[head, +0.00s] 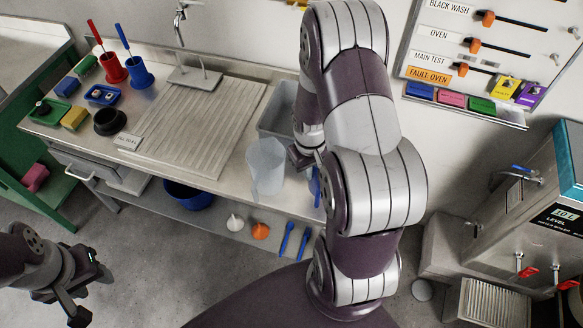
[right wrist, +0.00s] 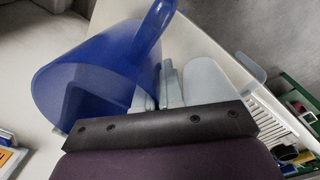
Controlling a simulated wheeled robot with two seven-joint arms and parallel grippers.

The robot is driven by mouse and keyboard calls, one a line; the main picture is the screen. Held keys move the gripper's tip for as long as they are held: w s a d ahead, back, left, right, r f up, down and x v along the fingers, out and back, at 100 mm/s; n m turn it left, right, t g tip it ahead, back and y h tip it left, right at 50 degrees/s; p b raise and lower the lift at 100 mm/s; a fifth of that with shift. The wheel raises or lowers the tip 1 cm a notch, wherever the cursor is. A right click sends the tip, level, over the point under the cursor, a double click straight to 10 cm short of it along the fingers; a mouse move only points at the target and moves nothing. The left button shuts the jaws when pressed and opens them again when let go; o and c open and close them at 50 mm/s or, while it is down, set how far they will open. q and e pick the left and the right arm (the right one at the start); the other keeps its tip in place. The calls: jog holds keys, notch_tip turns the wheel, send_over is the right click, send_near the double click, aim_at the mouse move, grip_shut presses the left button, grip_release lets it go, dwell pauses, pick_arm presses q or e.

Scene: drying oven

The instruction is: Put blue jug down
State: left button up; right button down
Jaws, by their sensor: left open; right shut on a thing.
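The blue jug (right wrist: 95,70) fills the left of the right wrist view, its handle (right wrist: 152,30) at the top. In the head view only a blue sliver (head: 314,187) shows beside my right arm, near the bench's front edge. My right gripper (right wrist: 158,88) is shut on the jug; its exact grip is partly hidden. I cannot tell whether the jug's base touches the bench (head: 225,172). In the head view my right gripper (head: 303,158) is mostly hidden by my arm. My left gripper (head: 88,290) is open and empty, low at the left, away from the bench.
A pale translucent jug (head: 266,165) stands close left of the blue jug. A grey sink basin (head: 277,118) lies behind it. The ribbed drainboard (head: 195,125) is clear. A lower shelf holds a blue bowl (head: 188,195), funnels and blue spoons (head: 286,237).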

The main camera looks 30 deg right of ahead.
jog(key=w+a+f, duration=0.1)
jog(key=w+f, duration=0.2)
jog(key=f, duration=0.3)
jog(key=shift+w+f+p, duration=0.2)
jog(key=shift+w+p, duration=0.15)
jog(key=shift+p, duration=0.1)
jog(key=shift+a, duration=0.15)
jog(key=shift+s+f, duration=0.1)
jog(key=shift+f, duration=0.05)
jog(key=c, duration=1.3)
grip_release()
